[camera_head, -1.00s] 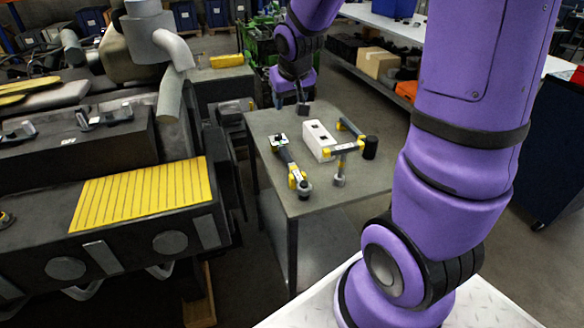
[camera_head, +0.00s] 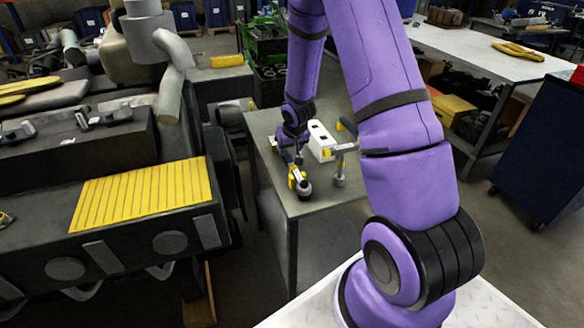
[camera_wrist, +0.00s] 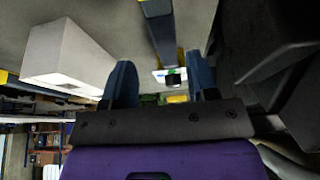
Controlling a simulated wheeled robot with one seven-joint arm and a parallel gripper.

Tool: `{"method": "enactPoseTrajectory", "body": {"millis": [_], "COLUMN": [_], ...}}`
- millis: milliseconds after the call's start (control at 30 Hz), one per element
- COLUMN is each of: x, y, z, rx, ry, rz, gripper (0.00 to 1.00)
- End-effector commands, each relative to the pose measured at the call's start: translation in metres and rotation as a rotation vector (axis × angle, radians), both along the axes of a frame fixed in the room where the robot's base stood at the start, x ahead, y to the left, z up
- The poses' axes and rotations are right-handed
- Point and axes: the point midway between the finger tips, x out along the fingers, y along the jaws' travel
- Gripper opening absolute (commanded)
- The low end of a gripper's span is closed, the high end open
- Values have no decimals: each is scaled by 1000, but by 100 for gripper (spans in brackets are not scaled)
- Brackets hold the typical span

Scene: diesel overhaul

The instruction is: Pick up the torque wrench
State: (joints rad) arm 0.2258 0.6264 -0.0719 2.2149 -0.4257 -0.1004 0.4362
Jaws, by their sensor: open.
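The torque wrench (camera_head: 297,180), a long dark tool with yellow and black parts at its near end, lies on the left side of the grey table (camera_head: 322,200). My gripper (camera_head: 297,156) is low over its far part and hides some of it. The fingers are apart, with a gap on each side of the wrench. I cannot tell how far above it they are.
A white box (camera_head: 320,141) stands just right of the wrench, and also shows in the wrist view (camera_wrist: 72,55). Another yellow and grey tool (camera_head: 340,163) is to its right, partly behind my arm. A large engine with a yellow ribbed panel (camera_head: 145,195) stands left of the table.

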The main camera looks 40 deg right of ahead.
Motion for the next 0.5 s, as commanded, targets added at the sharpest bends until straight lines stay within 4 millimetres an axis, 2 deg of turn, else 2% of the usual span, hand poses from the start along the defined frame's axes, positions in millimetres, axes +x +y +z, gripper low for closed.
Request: {"method": "enactPoseTrajectory", "body": {"millis": [100,333,500], "x": [5,9,16], "y": [-1,-1,2], "z": [-12,-22,-43], "rx": [-1,0,-1], "ry": [1,1,3], "rz": [0,2,2], "gripper": [53,53,53]}}
